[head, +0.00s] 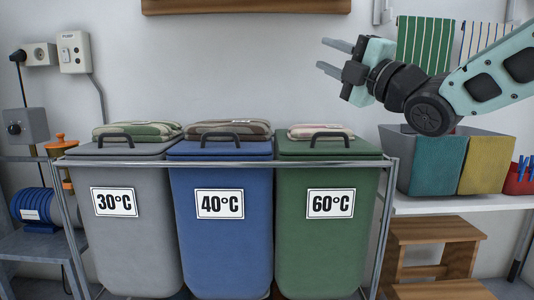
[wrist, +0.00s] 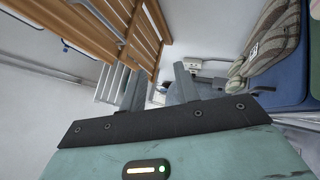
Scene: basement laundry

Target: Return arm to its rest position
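My gripper (head: 335,57) is raised in the upper right of the head view, in front of the wall and above the green bin. Its two grey fingers point left and stand apart with nothing between them. In the wrist view the same open fingers (wrist: 160,88) show, also empty. My arm reaches in from the right edge of the head view, above the grey basket.
Grey (head: 135,225), blue (head: 222,250) and green (head: 317,240) bins stand in a metal frame, with folded cloths on their lids. A grey basket (head: 423,165) with cloths sits on the right shelf (head: 425,204). A wooden step stool (head: 435,233) stands below.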

